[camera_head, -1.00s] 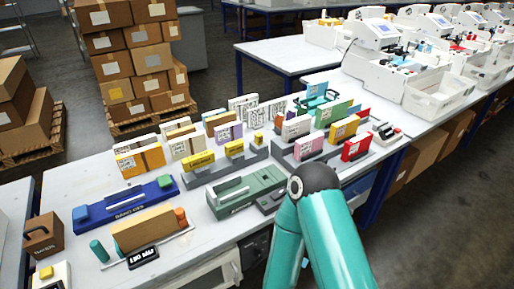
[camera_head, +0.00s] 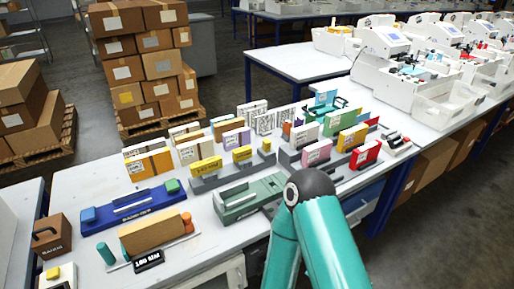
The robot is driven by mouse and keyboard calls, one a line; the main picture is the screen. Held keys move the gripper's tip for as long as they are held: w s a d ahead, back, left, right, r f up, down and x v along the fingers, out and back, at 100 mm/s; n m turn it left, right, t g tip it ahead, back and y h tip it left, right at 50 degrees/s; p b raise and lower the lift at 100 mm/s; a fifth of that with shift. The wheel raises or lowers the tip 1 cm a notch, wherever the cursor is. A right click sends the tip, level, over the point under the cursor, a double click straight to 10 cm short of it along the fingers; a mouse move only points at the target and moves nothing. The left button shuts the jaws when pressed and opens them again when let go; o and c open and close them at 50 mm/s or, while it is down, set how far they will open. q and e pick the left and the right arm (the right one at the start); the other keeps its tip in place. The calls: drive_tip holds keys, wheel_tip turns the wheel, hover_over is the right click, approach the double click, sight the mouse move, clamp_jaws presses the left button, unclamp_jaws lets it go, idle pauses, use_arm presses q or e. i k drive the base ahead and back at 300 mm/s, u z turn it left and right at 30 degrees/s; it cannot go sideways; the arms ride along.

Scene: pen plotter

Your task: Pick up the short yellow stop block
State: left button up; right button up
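Three yellow blocks stand in a row on a grey stepped rack in the middle of the table. The long one (camera_head: 207,166) with dark lettering is at the left, a shorter one (camera_head: 242,154) is in the middle, and the smallest one (camera_head: 266,145) is at the right end. I cannot read which of them is marked as the short stop block. A teal arm of mine rises from the bottom right with its dark joint in front of the table's near edge. Neither of my grippers is in view.
A green fixture (camera_head: 250,197) lies in front of the rack, partly behind my arm. A blue fixture (camera_head: 130,206) and a tan block (camera_head: 152,232) are at the left. Colored card-like blocks (camera_head: 317,153) crowd the right. Bare white tabletop (camera_head: 205,245) shows near the front edge.

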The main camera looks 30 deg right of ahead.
sight(266, 143)
drive_tip(key=z, duration=0.75)
drive_tip(key=i, duration=0.15)
drive_tip(key=u, duration=2.55)
drive_tip(key=k, duration=1.55)
drive_tip(key=z, duration=1.45)
drive_tip(key=i, duration=1)
